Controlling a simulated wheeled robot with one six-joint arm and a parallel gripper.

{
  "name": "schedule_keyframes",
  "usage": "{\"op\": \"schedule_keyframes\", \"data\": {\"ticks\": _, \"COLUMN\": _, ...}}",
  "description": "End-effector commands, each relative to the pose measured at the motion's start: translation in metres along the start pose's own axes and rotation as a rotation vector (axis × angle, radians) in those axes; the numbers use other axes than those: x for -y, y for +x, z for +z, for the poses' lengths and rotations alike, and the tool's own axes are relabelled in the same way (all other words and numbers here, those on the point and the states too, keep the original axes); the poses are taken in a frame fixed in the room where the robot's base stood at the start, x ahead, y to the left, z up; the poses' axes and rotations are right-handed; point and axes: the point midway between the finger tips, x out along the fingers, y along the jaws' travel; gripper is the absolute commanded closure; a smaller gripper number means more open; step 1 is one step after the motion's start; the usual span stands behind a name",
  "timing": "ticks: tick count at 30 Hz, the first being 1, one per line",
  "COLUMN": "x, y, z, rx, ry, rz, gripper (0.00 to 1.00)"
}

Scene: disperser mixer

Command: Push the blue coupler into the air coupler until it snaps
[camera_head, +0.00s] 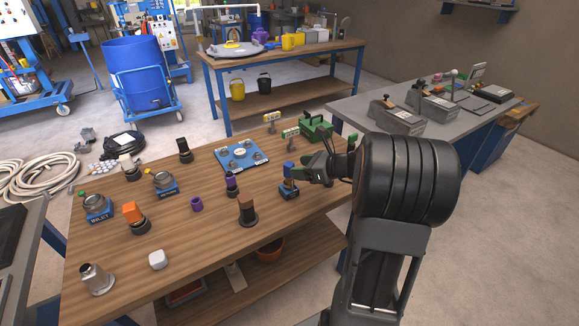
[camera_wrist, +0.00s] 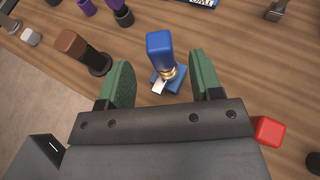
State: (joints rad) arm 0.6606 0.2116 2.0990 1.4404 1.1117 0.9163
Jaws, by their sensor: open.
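The blue coupler (camera_head: 289,168) stands upright on the air coupler (camera_head: 289,191), a small fitting on a blue base on the wooden bench. In the wrist view the blue coupler (camera_wrist: 159,45) is above a brass collar, over the blue base of the air coupler (camera_wrist: 155,84). Whether the two are fully seated together I cannot tell. My gripper (camera_head: 305,170) is beside them from the right. In the wrist view my gripper (camera_wrist: 162,66) is open, its green pads on either side of the coupler, with visible gaps to both.
A brown-topped fitting (camera_head: 247,210) stands to the left, close to my gripper. A purple-topped fitting (camera_head: 231,184) and a blue plate (camera_head: 242,154) are behind. A green case (camera_head: 316,127) stands at the bench's far edge. A red block (camera_wrist: 269,130) shows in the wrist view.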

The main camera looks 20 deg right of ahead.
Motion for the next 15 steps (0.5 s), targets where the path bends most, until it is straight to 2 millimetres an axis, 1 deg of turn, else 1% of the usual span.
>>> {"op": "schedule_keyframes", "data": {"ticks": 1, "x": 0.001, "y": -0.012, "z": 0.001, "rx": 0.001, "ry": 0.0, "rz": -0.006, "gripper": 0.41}}
{"op": "schedule_keyframes", "data": {"ticks": 6, "x": 0.001, "y": -0.042, "z": 0.001, "rx": 0.0, "ry": -0.001, "rz": -0.005, "gripper": 0.41}}
{"op": "schedule_keyframes", "data": {"ticks": 10, "x": 0.001, "y": -0.058, "z": 0.0, "rx": 0.0, "ry": 0.0, "rz": -0.004, "gripper": 0.41}}
{"op": "schedule_keyframes", "data": {"ticks": 15, "x": 0.0, "y": -0.07, "z": 0.0, "rx": 0.0, "ry": 0.0, "rz": -0.001, "gripper": 0.41}}
